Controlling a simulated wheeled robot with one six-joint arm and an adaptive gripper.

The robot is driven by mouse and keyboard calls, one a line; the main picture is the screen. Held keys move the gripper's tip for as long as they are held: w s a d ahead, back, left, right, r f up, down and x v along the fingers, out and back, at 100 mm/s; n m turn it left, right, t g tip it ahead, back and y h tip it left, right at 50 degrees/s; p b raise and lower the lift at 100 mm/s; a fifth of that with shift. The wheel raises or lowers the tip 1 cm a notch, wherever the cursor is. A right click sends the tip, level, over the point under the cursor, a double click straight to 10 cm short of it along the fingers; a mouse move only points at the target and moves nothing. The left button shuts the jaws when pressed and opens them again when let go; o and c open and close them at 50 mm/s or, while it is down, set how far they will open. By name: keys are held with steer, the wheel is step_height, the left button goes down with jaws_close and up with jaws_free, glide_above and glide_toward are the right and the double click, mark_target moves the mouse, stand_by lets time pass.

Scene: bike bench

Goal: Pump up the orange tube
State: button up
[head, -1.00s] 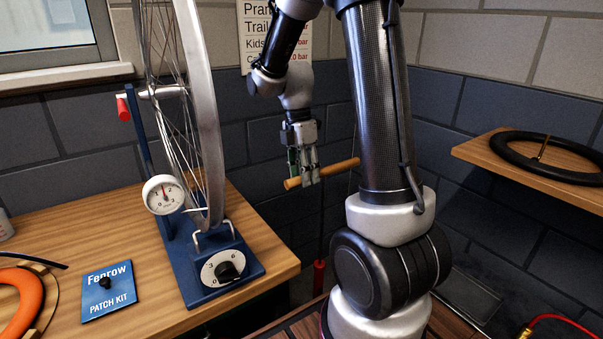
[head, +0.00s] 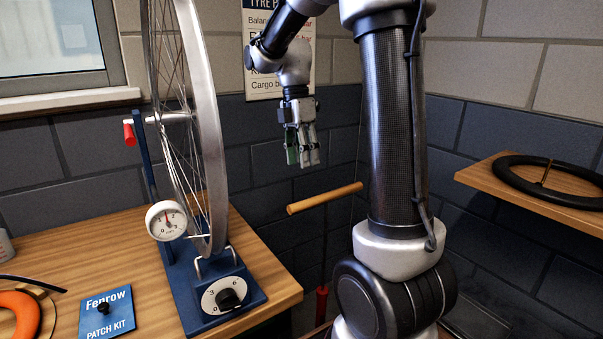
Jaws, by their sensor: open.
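My gripper (head: 303,160) is open and empty. It points down above the wooden pump handle (head: 325,198), with a clear gap between its fingertips and the handle. The handle is a light wooden bar on a thin rod, tilted up to the right in the picture. A red pump part (head: 321,300) shows low down, and the rest of the pump is hidden behind the bench and my arm. The orange tube (head: 22,312) lies on the bench at the lower left, cut off by the picture edge.
The blue wheel stand (head: 185,285) with a dial and a spoked wheel (head: 208,130) fills the bench's right end, left of my gripper. A blue patch kit (head: 107,314) lies on the bench. A wooden shelf (head: 475,181) with a black tyre (head: 510,193) is at the right.

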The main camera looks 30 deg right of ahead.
steer(key=shift+r, duration=0.35)
